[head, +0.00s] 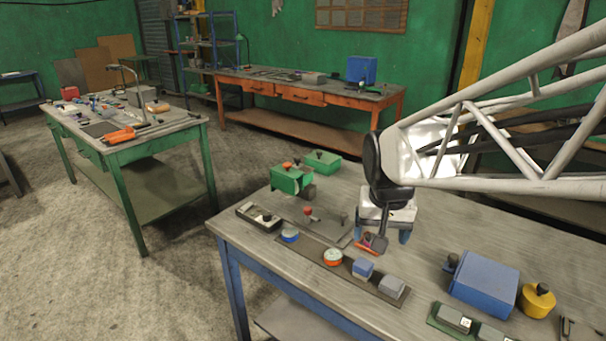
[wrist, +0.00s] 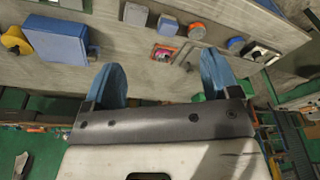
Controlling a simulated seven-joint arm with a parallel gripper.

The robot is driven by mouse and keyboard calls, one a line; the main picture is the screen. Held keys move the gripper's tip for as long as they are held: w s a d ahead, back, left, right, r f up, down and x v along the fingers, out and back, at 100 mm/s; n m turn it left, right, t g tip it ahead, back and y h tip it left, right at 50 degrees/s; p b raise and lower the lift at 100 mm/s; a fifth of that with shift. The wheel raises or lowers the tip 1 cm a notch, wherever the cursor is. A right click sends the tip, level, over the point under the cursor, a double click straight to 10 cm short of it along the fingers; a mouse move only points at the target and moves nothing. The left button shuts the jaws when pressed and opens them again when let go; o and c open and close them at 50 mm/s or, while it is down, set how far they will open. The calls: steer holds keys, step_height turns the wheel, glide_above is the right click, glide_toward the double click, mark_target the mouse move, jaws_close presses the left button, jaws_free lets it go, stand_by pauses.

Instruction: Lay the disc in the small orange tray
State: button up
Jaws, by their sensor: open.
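My gripper (head: 384,236) is open, its blue fingers pointing down over the near workbench. In the wrist view the open gripper (wrist: 162,78) has nothing between its fingers. The small orange tray (head: 364,240) is partly hidden by a dark part of my gripper. In the wrist view the tray (wrist: 154,55) lies just beyond the fingertips; something colourful shows in it, too small to identify. Two round pieces could be the disc: an orange one with a pale top (head: 333,257) and a blue one (head: 290,236), both on a dark strip left of my gripper.
A blue block (head: 363,268) and a grey block (head: 392,286) share the strip. A large blue box (head: 484,284) and a yellow pot (head: 537,300) stand to the right. A green box (head: 292,179) and a black tray (head: 258,217) are to the left. Bare bench lies right of my gripper.

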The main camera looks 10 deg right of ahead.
steer(key=s+a+n, duration=0.3)
steer(key=s, duration=1.1)
steer(key=shift+s, duration=0.35)
stand_by(0.4)
